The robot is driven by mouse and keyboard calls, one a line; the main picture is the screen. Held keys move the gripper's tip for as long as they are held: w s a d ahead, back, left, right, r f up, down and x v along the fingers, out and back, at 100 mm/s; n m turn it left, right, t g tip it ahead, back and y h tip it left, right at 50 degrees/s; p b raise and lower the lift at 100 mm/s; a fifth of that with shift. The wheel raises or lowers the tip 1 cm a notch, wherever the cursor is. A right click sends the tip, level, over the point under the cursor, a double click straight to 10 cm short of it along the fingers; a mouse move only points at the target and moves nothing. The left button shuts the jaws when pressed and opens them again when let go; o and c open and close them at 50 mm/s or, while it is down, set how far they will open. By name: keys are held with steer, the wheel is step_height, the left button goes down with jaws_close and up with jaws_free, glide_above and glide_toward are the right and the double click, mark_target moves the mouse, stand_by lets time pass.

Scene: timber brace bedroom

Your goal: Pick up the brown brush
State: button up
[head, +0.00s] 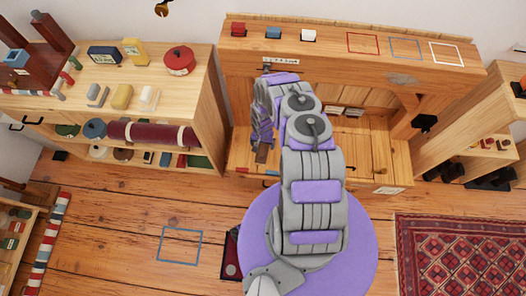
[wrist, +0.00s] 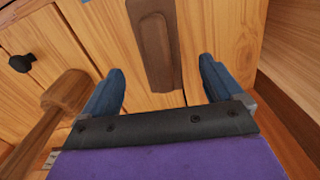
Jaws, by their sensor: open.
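A long, flat, dark brown piece that looks like the brown brush (wrist: 158,45) lies against a light wood surface in the wrist view. Its lower end reaches between my fingertips, and its bristles cannot be made out. My gripper (wrist: 161,72) is open, with one blue finger on each side of the brown piece and nothing visibly held. In the head view a small brown piece (head: 261,153), likely the same brush, shows on the bench beneath my gripper (head: 262,138). My arm hides part of the bench there.
A mallet-like wooden piece (wrist: 62,95) is close beside the left finger. A dark knob (wrist: 22,63) is further left. The wooden bench (head: 350,150) has an upper shelf (head: 340,50) with small blocks and coloured outlines. A loaded shelf unit (head: 205,100) stands left.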

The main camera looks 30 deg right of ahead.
mark_target(263, 147)
steer(key=shift+a+f, duration=0.15)
steer(key=shift+f, duration=0.2)
steer(key=f+b, duration=0.1)
steer(key=f, duration=0.1)
steer(key=f+b, duration=0.1)
steer(key=f, duration=0.1)
steer(key=shift+d+f, duration=0.2)
steer(key=shift+f, duration=0.2)
steer(key=shift+r, duration=0.1)
steer(key=shift+c, duration=0.2)
steer(key=c, duration=1.2)
steer(key=shift+r, duration=0.15)
steer(key=shift+r, duration=0.25)
step_height(263, 147, up, 3)
steer(key=shift+s+a+r+p, duration=0.1)
steer(key=shift+s+a+p, duration=0.05)
steer(key=shift+p, duration=0.75)
steer(key=s+a+r+p, duration=0.1)
steer(key=s+a+p, duration=0.2)
steer(key=s+a, duration=0.6)
steer(key=s, duration=0.3)
steer(key=shift+s+a, duration=0.2)
steer(key=shift+s, duration=0.1)
